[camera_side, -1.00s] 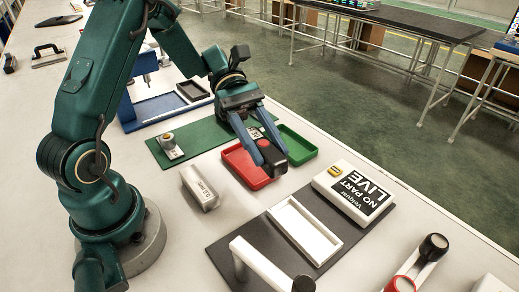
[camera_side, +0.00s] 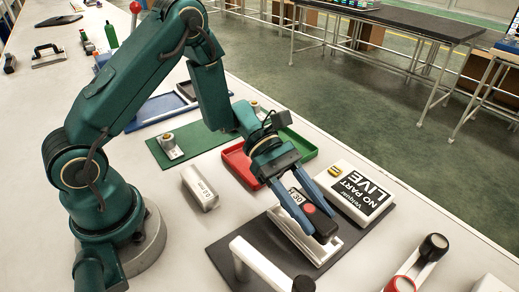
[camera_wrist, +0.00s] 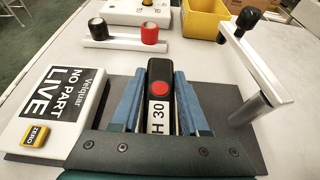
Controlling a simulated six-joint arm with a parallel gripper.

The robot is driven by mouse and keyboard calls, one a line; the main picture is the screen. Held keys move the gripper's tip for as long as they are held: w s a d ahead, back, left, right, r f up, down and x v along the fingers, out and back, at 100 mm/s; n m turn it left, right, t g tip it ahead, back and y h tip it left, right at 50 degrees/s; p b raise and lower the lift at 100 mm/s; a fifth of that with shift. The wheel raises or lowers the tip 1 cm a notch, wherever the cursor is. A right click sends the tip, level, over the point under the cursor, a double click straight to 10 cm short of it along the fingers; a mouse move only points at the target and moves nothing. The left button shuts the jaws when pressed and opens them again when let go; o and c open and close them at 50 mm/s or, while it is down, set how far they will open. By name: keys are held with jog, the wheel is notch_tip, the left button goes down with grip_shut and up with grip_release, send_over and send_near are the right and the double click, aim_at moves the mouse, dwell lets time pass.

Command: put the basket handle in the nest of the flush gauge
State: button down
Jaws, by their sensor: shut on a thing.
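The basket handle is a dark block with a red round mark and a white label reading H 30 (camera_wrist: 159,92); in the side view the handle (camera_side: 323,224) is over the white nest. My gripper (camera_wrist: 158,105) is shut on the handle, with a blue finger along each side. The flush gauge's nest is a white open tray (camera_side: 290,236) on a dark mat, right below my gripper and partly hidden by it. I cannot tell whether the handle touches the nest. The gauge's white box (camera_side: 353,190) reads NO PART LIVE and has a yellow ZERO button (camera_wrist: 35,136).
A white swing arm with a black knob (camera_wrist: 247,17) stands on a post at the mat's side. A bar with black and red knobs (camera_side: 418,262) lies beyond the mat. A red tray (camera_side: 236,162) and a green tray (camera_side: 298,145) are behind. A yellow bin (camera_wrist: 190,18) is farther off.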

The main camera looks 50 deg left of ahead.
jog(key=shift+f, duration=1.5)
jog(key=shift+c, duration=2.1)
grip_release()
jog(key=shift+f, duration=0.1)
